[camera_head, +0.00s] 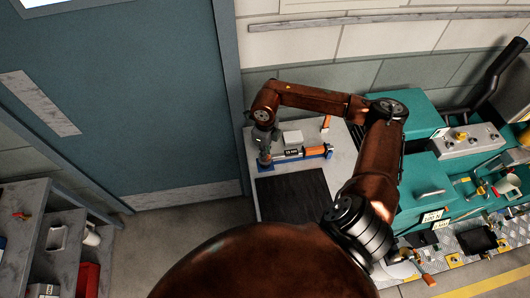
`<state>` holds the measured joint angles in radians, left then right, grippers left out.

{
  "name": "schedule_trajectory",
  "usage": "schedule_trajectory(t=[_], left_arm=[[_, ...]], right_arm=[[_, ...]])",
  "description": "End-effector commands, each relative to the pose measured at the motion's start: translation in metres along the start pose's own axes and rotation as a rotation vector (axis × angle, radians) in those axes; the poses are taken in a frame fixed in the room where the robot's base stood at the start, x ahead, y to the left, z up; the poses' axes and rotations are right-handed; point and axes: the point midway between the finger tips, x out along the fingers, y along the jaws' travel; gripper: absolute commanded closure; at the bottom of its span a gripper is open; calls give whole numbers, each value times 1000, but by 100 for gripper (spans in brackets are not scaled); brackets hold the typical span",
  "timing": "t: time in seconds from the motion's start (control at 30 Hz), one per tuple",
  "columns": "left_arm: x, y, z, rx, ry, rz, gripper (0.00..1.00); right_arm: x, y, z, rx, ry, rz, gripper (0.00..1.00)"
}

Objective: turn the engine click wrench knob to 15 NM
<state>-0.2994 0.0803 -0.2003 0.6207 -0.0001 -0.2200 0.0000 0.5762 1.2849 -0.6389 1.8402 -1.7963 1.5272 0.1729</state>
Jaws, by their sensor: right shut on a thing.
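The engine click wrench (292,154) lies on the light bench at the centre, with an orange section toward its right end and blue parts below and at its ends. My right gripper (264,157) reaches down at the wrench's left end. It is shut on that end, where the knob appears to be; the gripper hides the knob, and no scale can be read at this size. My left gripper is not in view.
A dark mat (292,196) lies on the bench in front of the wrench. Teal cases (425,185) and loose tools crowd the right side. A blue door (120,90) and a grey shelf (22,215) stand at the left.

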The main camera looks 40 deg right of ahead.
Motion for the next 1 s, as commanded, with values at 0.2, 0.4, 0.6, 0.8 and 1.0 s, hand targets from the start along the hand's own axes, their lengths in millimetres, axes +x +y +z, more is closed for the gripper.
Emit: schedule_trajectory(t=[0.2,0.4,0.6,0.8,1.0], left_arm=[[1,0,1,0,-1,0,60],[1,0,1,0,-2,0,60],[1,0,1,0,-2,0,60],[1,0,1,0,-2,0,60],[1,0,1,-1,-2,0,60]], right_arm=[[-1,0,0,44,-1,0,100],[-1,0,0,52,-2,0,100],[-1,0,1,51,-2,0,100],[-1,0,0,51,-1,0,79],[0,0,0,51,-1,0,74]])
